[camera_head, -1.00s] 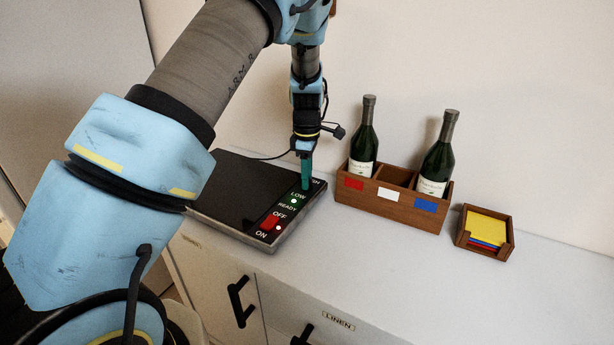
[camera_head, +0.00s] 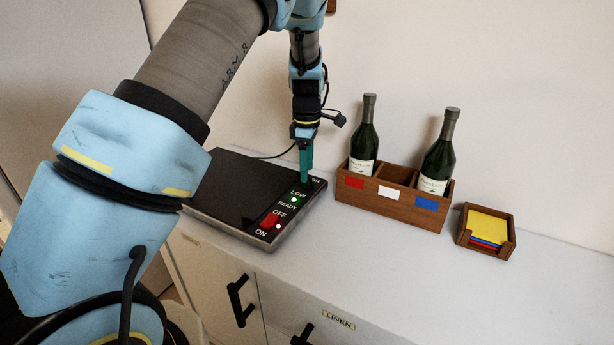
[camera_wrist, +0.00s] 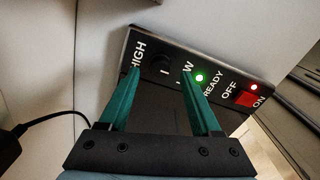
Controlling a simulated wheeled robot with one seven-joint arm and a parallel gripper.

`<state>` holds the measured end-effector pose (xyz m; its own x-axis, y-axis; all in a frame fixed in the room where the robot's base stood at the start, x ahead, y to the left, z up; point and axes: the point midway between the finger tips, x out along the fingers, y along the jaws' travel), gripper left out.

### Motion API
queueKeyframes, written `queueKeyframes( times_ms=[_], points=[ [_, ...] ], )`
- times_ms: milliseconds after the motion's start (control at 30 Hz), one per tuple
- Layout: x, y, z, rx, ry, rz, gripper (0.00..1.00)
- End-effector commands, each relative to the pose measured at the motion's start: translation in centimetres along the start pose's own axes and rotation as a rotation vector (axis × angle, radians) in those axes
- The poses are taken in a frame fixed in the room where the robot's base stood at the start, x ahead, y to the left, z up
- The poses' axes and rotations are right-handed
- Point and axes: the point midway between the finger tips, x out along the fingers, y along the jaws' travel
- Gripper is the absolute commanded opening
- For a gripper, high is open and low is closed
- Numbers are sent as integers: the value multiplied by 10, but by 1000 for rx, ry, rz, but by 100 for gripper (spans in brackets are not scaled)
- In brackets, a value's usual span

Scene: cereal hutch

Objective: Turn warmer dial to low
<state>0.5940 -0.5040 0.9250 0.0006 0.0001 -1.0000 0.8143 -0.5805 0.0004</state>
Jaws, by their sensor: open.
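The black warmer (camera_head: 225,190) lies flat on the counter, with a control strip along its right edge. In the wrist view, its dark round dial (camera_wrist: 160,64) sits between the HIGH and LOW labels and bears a small light mark. My gripper (camera_wrist: 161,74) is open, its two teal fingers on either side of the dial; I cannot tell whether they touch it. The right finger partly covers the LOW label. In the head view, my gripper (camera_head: 306,181) points down at the strip's far end and hides the dial.
The green READY light (camera_head: 294,200) and the red light by the red OFF/ON switch (camera_head: 269,220) are lit. A wooden rack (camera_head: 385,205) with two bottles stands to the right, then a small card holder (camera_head: 464,238). The counter in front of them is clear.

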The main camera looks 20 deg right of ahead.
Motion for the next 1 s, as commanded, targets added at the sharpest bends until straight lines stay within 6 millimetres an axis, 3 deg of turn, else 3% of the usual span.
queueKeyframes(
  times_ms=[200,400,1000],
  points=[
    [-43,1,1,1,-1,4,65],
    [-71,0,1,1,-1,2,65],
    [-80,0,0,0,0,-1,65]
  ],
)
